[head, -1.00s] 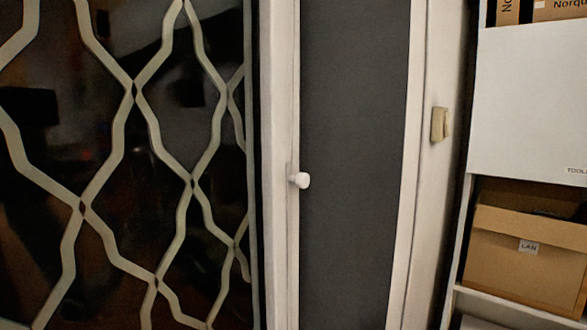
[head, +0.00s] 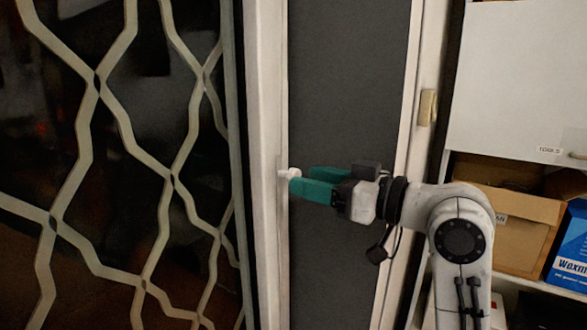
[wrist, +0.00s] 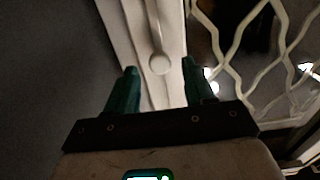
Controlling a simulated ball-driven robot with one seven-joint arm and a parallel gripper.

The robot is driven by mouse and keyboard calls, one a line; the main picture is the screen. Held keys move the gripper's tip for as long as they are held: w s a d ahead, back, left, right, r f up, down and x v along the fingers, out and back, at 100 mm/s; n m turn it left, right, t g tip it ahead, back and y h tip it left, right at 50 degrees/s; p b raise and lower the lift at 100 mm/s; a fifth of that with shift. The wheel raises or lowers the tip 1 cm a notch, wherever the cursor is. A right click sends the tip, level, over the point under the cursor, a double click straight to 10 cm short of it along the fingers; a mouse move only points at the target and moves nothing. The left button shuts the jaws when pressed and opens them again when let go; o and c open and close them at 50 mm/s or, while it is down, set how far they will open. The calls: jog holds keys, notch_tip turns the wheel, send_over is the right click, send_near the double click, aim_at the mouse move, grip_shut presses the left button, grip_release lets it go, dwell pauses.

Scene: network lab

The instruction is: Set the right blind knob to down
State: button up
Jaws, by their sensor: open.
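The small white round blind knob (head: 290,173) sits on the white frame strip at the left edge of the dark grey blind (head: 345,80). My gripper (head: 303,180), with teal fingers, reaches in from the right and is open at the knob. Its near finger partly covers the knob in the head view. In the wrist view, the knob (wrist: 159,64) shows in the gap between the spread fingertips of my gripper (wrist: 160,68). I cannot tell whether a finger touches it. No marking of the knob's setting is visible.
A glossy black panel with a pale lattice (head: 98,85) fills the left. A beige wall switch (head: 427,107) is on the right frame.

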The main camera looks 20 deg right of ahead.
aim_at(292, 172)
jog(key=shift+p+x, duration=0.5)
jog(key=shift+x, duration=1.65)
grip_shut()
